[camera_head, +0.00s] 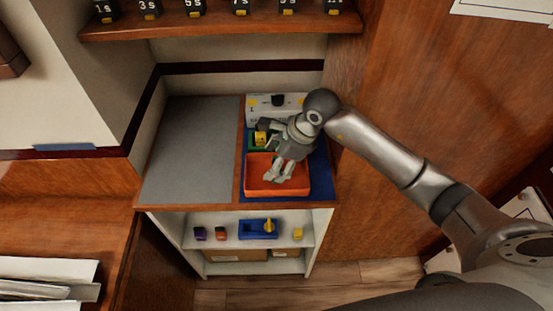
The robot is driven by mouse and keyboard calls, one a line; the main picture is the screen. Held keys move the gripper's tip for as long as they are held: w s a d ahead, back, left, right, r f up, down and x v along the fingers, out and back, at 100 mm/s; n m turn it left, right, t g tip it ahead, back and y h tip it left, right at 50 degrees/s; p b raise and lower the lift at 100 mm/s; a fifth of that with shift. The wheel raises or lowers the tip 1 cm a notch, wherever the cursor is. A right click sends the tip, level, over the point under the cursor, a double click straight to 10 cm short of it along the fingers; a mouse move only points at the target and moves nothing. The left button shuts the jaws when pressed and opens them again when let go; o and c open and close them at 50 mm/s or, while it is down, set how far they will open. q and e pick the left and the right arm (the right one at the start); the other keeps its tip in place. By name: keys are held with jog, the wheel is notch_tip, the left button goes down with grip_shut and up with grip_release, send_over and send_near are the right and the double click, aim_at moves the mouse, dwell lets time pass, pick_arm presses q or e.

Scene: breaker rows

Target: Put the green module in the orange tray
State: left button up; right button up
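The orange tray (254,188) sits on the blue area at the right of the cabinet top. A small green piece (252,144) with a yellow patch shows just behind the tray, partly hidden by my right gripper; I take it for the green module, but it is too small to be sure. My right gripper (279,176) comes in from the right and hangs over the tray. Its two pale fingertips look apart, with nothing visible between them. Whether they touch the tray floor cannot be told. My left gripper is not in view.
A white panel box (260,103) with a black knob stands behind. The grey left half of the cabinet top (190,150) is clear. The shelf below holds a blue tray (250,233) and small coloured pieces. A wooden shelf (220,24) with numbered black modules hangs above.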

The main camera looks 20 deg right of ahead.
jog(key=shift+r, duration=0.15)
jog(key=b+v, duration=0.2)
jog(key=v, duration=1)
